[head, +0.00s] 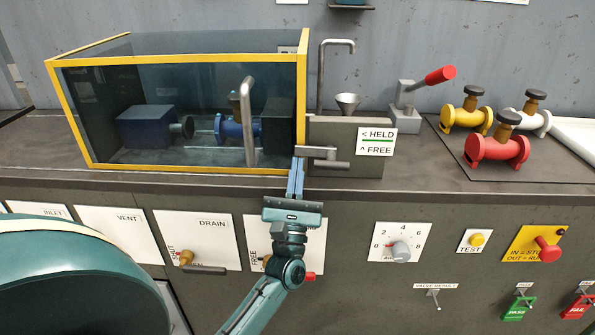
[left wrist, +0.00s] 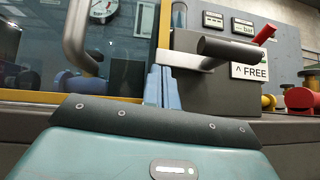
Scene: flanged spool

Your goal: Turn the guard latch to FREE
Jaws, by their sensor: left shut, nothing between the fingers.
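The guard latch (head: 325,154) is a grey metal lever with a dark round grip. It lies roughly level, pointing left, the side that the label (head: 376,141) marks HELD; FREE is marked with an up arrow. The latch also shows in the left wrist view (left wrist: 230,49). My left gripper (head: 298,162) points up with its blue fingers shut and empty, just below and left of the latch grip. In the left wrist view the fingertips (left wrist: 161,72) stand left of the grip; whether they touch it I cannot tell. My right gripper is not in view.
The yellow-framed guard (head: 180,169) with a grey handle (head: 248,120) encloses a blue spool (head: 232,128). A red-tipped lever (head: 437,76) and several flanged spools (head: 497,148) stand right. Knobs and buttons line the front panel below. The bench in front of the label is clear.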

